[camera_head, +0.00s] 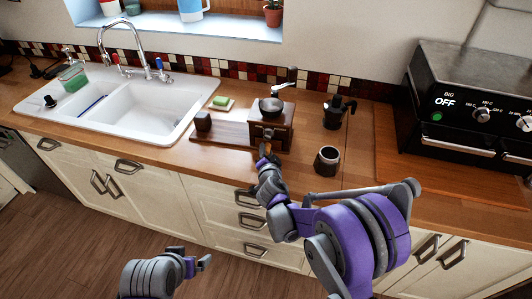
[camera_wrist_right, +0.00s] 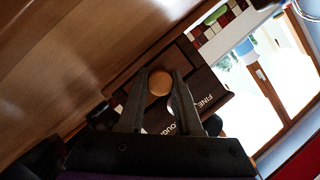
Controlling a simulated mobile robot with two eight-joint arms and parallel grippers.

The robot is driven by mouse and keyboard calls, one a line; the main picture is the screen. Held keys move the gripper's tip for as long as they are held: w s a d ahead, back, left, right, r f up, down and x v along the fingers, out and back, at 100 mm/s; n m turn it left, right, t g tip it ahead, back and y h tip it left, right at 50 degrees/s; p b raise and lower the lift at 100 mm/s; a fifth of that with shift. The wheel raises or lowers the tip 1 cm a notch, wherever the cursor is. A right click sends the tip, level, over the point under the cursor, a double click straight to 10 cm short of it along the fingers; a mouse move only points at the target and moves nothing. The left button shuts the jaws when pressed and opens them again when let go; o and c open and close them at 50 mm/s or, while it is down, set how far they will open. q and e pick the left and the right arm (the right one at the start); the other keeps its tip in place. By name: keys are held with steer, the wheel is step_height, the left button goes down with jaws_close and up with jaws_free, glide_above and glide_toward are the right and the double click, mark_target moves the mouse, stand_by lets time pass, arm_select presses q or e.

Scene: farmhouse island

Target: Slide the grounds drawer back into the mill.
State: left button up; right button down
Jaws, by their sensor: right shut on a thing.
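The mill (camera_head: 283,128) is a dark wooden box with a metal bowl and crank on top, standing upright on the counter. My right gripper (camera_head: 265,158) is at its front, low down. In the right wrist view, my right gripper (camera_wrist_right: 158,92) is shut on a round orange-brown knob (camera_wrist_right: 159,82) in front of dark wood, with white lettering beside it. The knob appears to belong to the grounds drawer; the fingers hide much of the drawer, and I cannot tell how far out it sits. My left gripper (camera_head: 197,264) is open and empty, low in front of the cabinets.
A wooden board (camera_head: 228,137) with a small dark block (camera_head: 203,120) lies left of the mill. A dark jar (camera_head: 327,161) and a moka pot (camera_head: 337,113) stand to its right.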

steer(key=shift+w, duration=0.15)
steer(key=c, duration=0.5)
jaws_free()
steer(key=shift+s+a+p, duration=0.15)
steer(key=shift+s+a, duration=0.05)
steer(key=shift+s, duration=0.75)
steer(key=shift+s+a+p, duration=0.15)
steer(key=shift+s+a, duration=0.1)
steer(key=shift+s, duration=0.75)
steer(key=shift+s+a+p, duration=0.15)
steer(key=shift+s+a, duration=0.05)
steer(key=shift+s, duration=0.75)
